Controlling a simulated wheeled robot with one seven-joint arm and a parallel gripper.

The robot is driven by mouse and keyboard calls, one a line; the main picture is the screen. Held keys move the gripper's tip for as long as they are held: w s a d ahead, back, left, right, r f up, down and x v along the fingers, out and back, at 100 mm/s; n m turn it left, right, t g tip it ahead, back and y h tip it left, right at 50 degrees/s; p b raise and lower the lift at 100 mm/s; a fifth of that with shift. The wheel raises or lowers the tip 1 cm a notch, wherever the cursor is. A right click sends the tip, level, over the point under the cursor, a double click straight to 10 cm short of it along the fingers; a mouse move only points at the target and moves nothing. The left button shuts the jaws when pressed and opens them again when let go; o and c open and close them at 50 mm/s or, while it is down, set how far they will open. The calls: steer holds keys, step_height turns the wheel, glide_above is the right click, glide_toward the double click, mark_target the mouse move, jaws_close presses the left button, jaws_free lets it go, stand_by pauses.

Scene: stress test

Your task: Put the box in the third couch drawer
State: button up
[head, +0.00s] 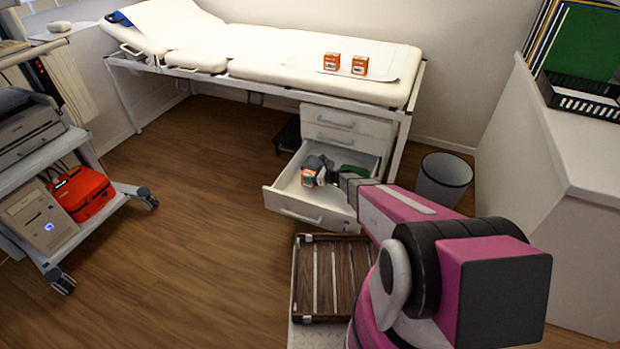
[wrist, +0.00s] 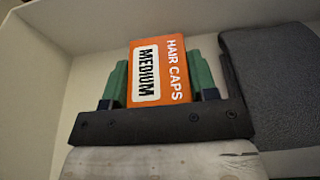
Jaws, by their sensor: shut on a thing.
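An orange and white box (wrist: 158,75) marked "HAIR CAPS MEDIUM" is between the green-padded fingers of my gripper (wrist: 158,85) in the wrist view. In the head view the box (head: 308,178) shows inside the open third drawer (head: 298,211) of the cabinet under the couch (head: 250,42). My gripper is shut on the box, with the drawer's pale inner walls around it. Whether the box touches the drawer bottom cannot be told.
Two similar orange boxes (head: 332,62) (head: 360,66) stand on the couch. A dark grey item (wrist: 275,85) lies in the drawer beside my gripper.

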steer(key=shift+f, duration=0.45)
steer(key=shift+f, duration=0.1)
steer(key=o, duration=0.9)
